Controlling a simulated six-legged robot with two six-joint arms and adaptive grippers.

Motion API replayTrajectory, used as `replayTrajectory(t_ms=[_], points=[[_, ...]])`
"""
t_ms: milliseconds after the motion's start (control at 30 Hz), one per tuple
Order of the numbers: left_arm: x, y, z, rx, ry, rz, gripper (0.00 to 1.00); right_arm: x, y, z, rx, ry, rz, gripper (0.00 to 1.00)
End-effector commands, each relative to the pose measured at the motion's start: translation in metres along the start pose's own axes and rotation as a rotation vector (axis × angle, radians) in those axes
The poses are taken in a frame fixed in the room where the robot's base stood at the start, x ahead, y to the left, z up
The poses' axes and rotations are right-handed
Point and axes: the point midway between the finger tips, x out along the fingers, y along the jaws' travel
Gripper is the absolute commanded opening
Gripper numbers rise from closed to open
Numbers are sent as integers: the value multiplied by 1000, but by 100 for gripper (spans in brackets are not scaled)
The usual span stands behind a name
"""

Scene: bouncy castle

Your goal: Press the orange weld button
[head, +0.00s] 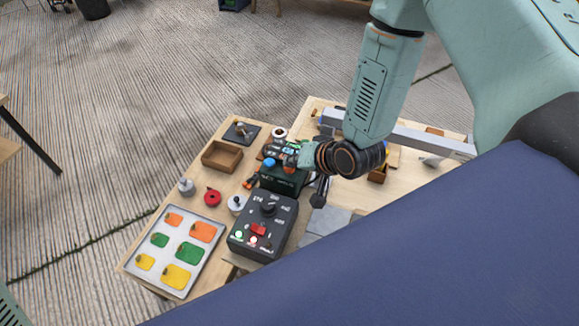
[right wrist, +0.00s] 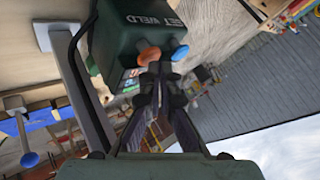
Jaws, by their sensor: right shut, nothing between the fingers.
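The dark green weld box (head: 284,180) stands on the wooden table, with a blue button (head: 269,163) on it. In the right wrist view the box (right wrist: 135,30) carries the words "SET WELD". The orange button (right wrist: 148,56) sticks out beside the blue button (right wrist: 179,52). My right gripper (right wrist: 160,70) is shut and empty. Its fingertips overlap the lower edge of the orange button in that view; I cannot tell whether they touch it. In the head view the right gripper (head: 292,161) is over the box and partly hides its top. My left gripper is not in view.
A black control box (head: 248,245) with a knob and red switch stands in front of the weld box. A metal tray (head: 200,212) with coloured tags lies left. A wooden tray (head: 222,156), a red spool (head: 212,197) and a grey beam (head: 420,138) are nearby.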

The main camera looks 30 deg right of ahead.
Motion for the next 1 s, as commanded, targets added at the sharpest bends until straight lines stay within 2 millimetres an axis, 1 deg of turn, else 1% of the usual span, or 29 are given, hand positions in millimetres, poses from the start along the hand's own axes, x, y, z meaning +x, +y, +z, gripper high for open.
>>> replayTrajectory(t_ms=[1000], points=[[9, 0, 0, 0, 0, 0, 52, 8, 6, 6, 0, -1, 0, 0]])
